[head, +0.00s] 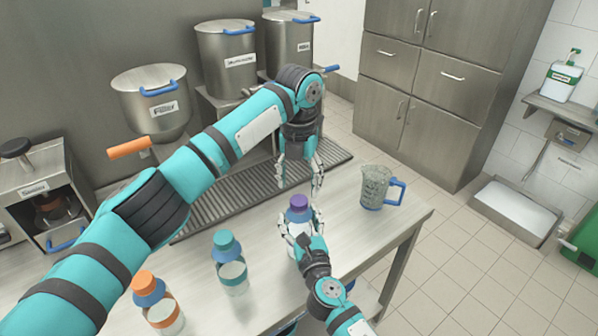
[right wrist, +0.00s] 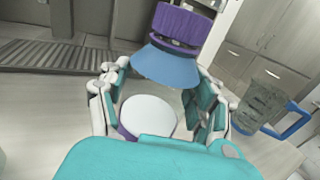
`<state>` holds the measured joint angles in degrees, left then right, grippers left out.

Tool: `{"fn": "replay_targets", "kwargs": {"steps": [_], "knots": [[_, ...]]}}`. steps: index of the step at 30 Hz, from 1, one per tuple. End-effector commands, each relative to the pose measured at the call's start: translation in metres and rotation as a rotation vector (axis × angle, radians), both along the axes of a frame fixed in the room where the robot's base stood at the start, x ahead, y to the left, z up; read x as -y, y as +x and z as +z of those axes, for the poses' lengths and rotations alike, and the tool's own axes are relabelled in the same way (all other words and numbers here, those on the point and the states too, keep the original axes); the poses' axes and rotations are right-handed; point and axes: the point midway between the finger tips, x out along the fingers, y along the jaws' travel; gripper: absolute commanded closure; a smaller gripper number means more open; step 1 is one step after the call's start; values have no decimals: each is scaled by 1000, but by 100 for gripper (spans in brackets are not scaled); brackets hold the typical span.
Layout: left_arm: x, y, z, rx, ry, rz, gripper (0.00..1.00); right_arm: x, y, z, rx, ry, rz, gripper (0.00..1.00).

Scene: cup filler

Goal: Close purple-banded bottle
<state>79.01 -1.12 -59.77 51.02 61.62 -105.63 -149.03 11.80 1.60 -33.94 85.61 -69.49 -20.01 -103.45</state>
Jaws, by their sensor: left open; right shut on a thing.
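The purple-banded bottle (head: 297,215) stands on the steel table with blue shoulders and a purple cap (head: 298,201) at its top. My right gripper (head: 300,228) is shut around its body from the front. In the right wrist view the blue shoulder (right wrist: 167,64), white body (right wrist: 149,112) and purple cap (right wrist: 185,25) show between the fingers. A dark gap shows under the cap; I cannot tell whether it is screwed on. My left gripper (head: 298,181) points down, open and empty, just above the cap, with a finger to each side.
A teal-capped bottle (head: 229,262) and an orange-capped bottle (head: 157,303) stand to the left on the table. A measuring jug (head: 373,187) with a blue handle stands to the right, near the table edge. A drain grate (head: 230,200) and steel dispensers (head: 150,95) lie behind.

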Motion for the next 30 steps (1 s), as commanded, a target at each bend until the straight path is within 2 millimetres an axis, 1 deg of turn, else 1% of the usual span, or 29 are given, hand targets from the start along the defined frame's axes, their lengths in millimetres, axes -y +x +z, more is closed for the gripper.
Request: {"fn": "replay_targets", "kwargs": {"steps": [3, 30], "knots": [[0, 0, 2, 1, 1, 268, 40, 0, 0, 0, 1, 0, 0, 100], [0, 0, 18, 1, 7, 2357, 40, 0, 0, 0, 1, 0, 0, 100]]}}
